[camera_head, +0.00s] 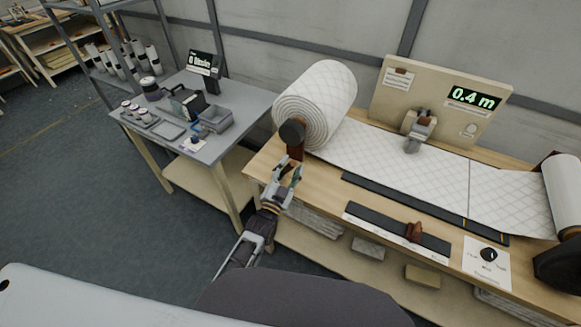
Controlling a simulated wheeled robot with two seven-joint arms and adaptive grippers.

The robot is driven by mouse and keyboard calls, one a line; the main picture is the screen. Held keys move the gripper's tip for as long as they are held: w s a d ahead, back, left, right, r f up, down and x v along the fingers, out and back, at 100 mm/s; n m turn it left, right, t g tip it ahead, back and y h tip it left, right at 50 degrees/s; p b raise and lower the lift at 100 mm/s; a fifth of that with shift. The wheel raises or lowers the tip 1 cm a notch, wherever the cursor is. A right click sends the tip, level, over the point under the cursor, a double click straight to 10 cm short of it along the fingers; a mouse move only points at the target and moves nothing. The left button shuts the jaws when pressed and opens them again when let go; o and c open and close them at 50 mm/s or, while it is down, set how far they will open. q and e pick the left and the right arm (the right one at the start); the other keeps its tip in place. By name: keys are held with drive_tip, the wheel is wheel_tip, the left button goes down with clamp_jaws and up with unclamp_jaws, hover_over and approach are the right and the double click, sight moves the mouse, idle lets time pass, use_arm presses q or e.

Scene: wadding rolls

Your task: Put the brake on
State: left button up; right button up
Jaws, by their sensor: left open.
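A large white quilted wadding roll (322,98) stands at the left end of the wooden bench. A dark round hub (292,132) caps its near end, with a reddish-brown part (296,153) just below it. I cannot tell for sure which part is the brake. My left gripper (288,168) is open and empty, just below the reddish-brown part at the bench's front left corner. I cannot tell whether its fingertips touch that part.
The wadding sheet (400,160) runs right across the bench (330,178) to a second roll (566,190). A black strip with a brown slider (413,232) and a dial card (488,262) lie in front. A panel reads 0.4 m (473,98). A grey table (235,122) with tools stands left.

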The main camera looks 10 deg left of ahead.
use_arm(q)
drive_tip(key=v, duration=0.7)
idle(0.3)
drive_tip(key=shift+w+f, duration=0.1)
idle(0.6)
